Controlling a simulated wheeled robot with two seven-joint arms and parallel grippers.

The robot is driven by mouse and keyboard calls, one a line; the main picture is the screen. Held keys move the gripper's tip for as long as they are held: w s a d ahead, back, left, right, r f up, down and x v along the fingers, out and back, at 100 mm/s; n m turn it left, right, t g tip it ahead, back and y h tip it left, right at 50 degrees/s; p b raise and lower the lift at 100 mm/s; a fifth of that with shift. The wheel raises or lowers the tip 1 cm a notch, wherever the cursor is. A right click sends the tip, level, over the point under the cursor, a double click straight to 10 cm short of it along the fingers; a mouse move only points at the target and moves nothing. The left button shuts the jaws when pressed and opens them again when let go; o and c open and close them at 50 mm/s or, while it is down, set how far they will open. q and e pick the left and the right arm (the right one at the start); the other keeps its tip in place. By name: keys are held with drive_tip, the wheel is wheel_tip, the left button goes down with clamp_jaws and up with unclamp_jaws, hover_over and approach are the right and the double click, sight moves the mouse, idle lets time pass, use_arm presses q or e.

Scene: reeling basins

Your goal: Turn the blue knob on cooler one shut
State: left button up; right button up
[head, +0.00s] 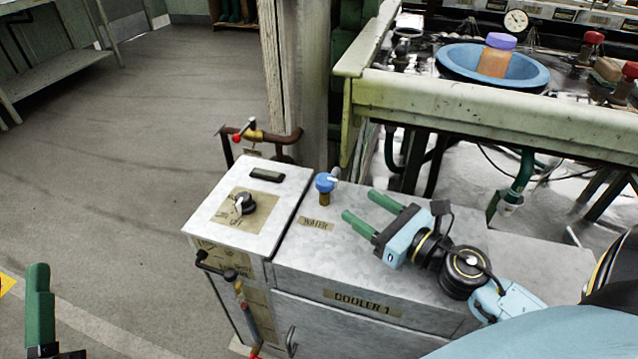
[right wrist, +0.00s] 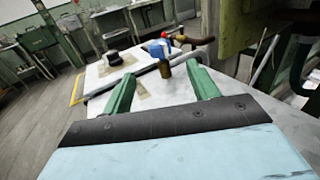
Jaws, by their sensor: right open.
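Cooler one is a pale metal box labelled COOLER 1 (head: 362,303) in the head view. The blue knob (head: 326,181) stands upright on a brass stem on its top, behind the WATER label (head: 316,224). In the right wrist view the blue knob (right wrist: 157,50) shows beyond the fingertips, roughly between them. My right gripper (head: 358,205) is open and empty above the cooler's top, its green fingers pointing at the knob but apart from it. My left gripper (head: 39,292) shows only partly at the lower left, with one green finger visible.
A black dial (head: 244,204) with an OFF mark and a dark display (head: 267,175) sit on the cooler's left top. A brown pipe with a red-handled valve (head: 252,134) is behind. A bench edge (head: 480,111) with a blue basin (head: 455,66) stands at upper right.

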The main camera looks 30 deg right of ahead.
sight(319, 178)
drive_tip(key=p+x, duration=0.2)
drive_tip(key=x, duration=0.9)
drive_tip(key=shift+w+a+r, duration=0.1)
use_arm(q)
wheel_tip(319, 178, down, 8)
drive_tip(key=w+a+g+y, duration=0.1)
drive_tip(key=g+y, duration=0.1)
drive_tip(key=g, duration=0.4)
drive_tip(key=shift+w+f, duration=0.2)
drive_tip(key=shift+w, duration=0.15)
use_arm(e)
drive_tip(key=shift+x, duration=0.8)
drive_tip(key=shift+c, duration=0.3)
